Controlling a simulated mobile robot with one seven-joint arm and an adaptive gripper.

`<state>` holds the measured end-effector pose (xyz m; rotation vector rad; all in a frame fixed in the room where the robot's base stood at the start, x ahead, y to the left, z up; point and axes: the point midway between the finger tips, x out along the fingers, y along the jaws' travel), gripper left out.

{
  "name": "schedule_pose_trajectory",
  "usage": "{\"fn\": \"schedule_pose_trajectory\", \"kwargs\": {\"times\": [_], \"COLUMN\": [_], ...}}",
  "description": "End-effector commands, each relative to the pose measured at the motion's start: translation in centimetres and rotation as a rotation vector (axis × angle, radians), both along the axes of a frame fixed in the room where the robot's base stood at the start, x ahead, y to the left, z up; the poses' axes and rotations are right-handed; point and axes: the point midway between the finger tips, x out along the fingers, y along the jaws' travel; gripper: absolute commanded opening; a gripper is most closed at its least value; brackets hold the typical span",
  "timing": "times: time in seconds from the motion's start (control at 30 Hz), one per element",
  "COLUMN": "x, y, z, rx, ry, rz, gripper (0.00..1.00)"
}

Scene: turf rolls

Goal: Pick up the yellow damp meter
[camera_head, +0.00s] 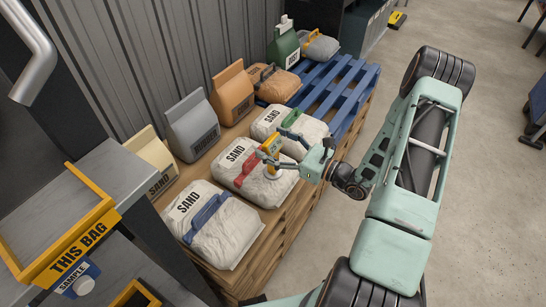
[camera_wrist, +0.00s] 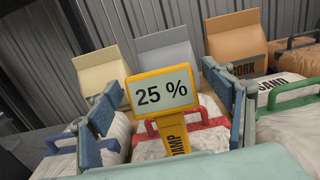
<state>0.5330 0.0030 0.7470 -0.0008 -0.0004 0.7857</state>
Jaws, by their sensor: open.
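The yellow damp meter (camera_head: 271,146) stands at the sand bag with the red handle (camera_head: 243,172). In the wrist view the damp meter (camera_wrist: 162,91) faces me, and its screen reads 25 %. Its lower body, marked DAMP, runs down in front of the red handle and is cut off by my own mint-coloured part. My gripper (camera_head: 277,146) is open at the meter. In the wrist view my gripper (camera_wrist: 162,84) has one blue finger on each side of the meter. The right finger appears close to the screen's edge; contact cannot be told.
Sand bags with blue (camera_head: 211,222) and green (camera_head: 293,128) handles flank the red-handled one on the wooden pallet. Upright paper bags (camera_head: 192,126) stand behind, along the corrugated wall. A blue pallet (camera_head: 335,88) is beyond. A yellow-edged shelf (camera_head: 88,196) stands at left. Open floor lies at right.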

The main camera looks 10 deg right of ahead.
Motion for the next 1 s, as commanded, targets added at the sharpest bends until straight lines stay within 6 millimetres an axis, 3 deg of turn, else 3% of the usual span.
{"fn": "schedule_pose_trajectory", "kwargs": {"times": [0.2, 0.83, 1.0], "x": [0.02, -0.01, 0.01], "y": [-0.01, -0.03, -0.01], "z": [0.01, -0.01, 0.07], "rx": [0.0, 0.001, 0.001], "ry": [0.0, 0.001, -0.001], "rz": [-0.001, 0.0, 0.0], "gripper": [0.72, 0.02, 0.0]}}
